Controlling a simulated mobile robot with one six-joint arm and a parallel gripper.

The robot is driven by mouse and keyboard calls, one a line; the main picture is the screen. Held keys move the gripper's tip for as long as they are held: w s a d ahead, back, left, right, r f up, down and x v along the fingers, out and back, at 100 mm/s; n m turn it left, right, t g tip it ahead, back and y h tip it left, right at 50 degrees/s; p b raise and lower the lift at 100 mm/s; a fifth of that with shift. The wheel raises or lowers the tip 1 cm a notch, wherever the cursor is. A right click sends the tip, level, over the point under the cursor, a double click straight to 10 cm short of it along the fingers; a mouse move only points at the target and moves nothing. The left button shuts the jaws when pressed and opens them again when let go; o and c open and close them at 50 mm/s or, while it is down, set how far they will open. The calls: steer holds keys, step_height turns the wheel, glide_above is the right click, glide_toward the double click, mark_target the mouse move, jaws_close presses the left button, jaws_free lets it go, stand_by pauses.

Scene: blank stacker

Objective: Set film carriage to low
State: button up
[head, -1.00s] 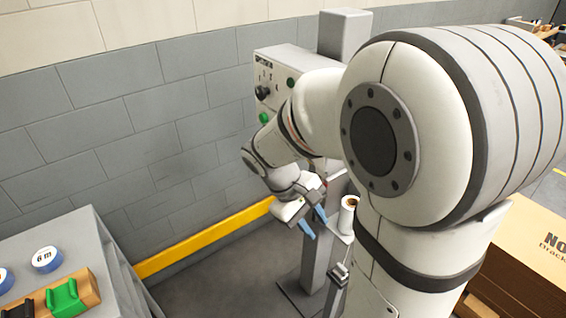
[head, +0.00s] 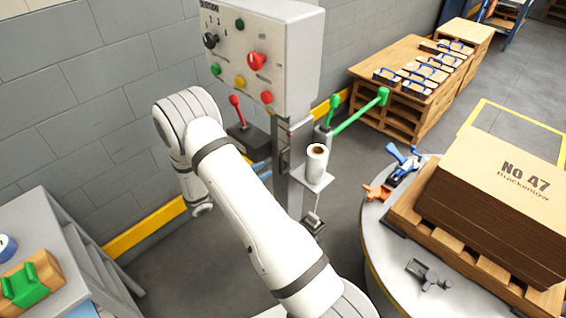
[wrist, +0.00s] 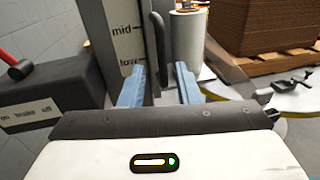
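The film carriage (head: 317,180) is a small pale shelf on the grey column (head: 290,155), bearing an upright white film roll (head: 316,160). In the wrist view the roll (wrist: 187,40) stands just beyond the blue fingers. The column's scale plate (wrist: 126,40) reads "mid" above "low". Contact cannot be told. In the head view only a bit of blue finger (head: 262,168) shows left of the column; my arm hides the rest.
A control box (head: 262,55) with knobs and buttons tops the column. A brake box with a red lever (head: 236,110) stands left of it. Right are a green bar (head: 358,112) and a round table (head: 385,265) with stacked cardboard (head: 515,200). A grey bench (head: 65,235) is at left.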

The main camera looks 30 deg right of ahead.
mark_target(280, 162)
steer(key=d, duration=0.2)
steer(key=w+d, duration=0.1)
steer(key=d, duration=0.4)
steer(key=shift+w+d+f, duration=0.1)
steer(key=shift+w+d, duration=0.05)
steer(key=shift+d, duration=0.15)
steer(key=c, duration=0.6)
jaws_close()
